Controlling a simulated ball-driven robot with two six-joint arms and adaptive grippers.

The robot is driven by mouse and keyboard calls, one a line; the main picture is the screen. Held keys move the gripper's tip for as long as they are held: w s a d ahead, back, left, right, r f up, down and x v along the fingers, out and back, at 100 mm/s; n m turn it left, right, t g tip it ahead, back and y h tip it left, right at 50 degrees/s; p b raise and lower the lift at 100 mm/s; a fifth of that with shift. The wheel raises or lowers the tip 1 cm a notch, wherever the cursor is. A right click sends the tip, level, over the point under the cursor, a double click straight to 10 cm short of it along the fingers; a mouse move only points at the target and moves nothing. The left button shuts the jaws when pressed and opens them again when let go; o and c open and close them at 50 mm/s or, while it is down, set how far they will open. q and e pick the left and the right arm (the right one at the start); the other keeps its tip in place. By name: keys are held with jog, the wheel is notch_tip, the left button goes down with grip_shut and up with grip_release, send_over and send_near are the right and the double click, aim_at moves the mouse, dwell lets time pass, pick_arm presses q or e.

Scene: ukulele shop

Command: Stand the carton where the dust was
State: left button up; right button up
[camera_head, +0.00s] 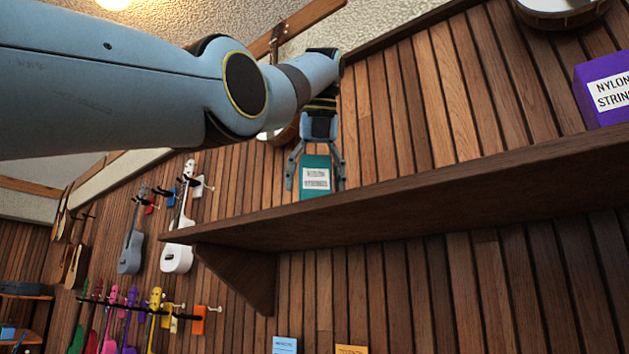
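A teal carton (315,162) with a white label reading "NYLON STRINGS" is upright at the shelf (420,195), near its left end. Its foot meets the shelf's front edge in the picture. My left gripper (315,184) points down over the carton, with one finger on each side of it. A narrow gap shows between each finger and the carton, so the gripper looks open. No dust is visible on the shelf; its top surface is hidden from this low angle. My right gripper is not in view.
A purple carton (601,90) labelled nylon strings stands at the shelf's right end. Between the two cartons the shelf edge looks clear. A bracket (240,275) supports the shelf's left end. Ukuleles, including a white one (178,258), hang on the wooden wall at left.

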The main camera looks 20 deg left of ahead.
pick_arm(q)
jog(key=shift+r, duration=0.15)
jog(key=shift+s+r+p, duration=0.1)
jog(key=shift+r+p, duration=0.15)
jog(key=shift+p, duration=0.05)
jog(key=p+v, duration=0.2)
jog(key=v, duration=0.9)
jog(key=shift+s+r, duration=0.2)
jog(key=shift+r, duration=0.1)
jog(key=shift+d, duration=0.15)
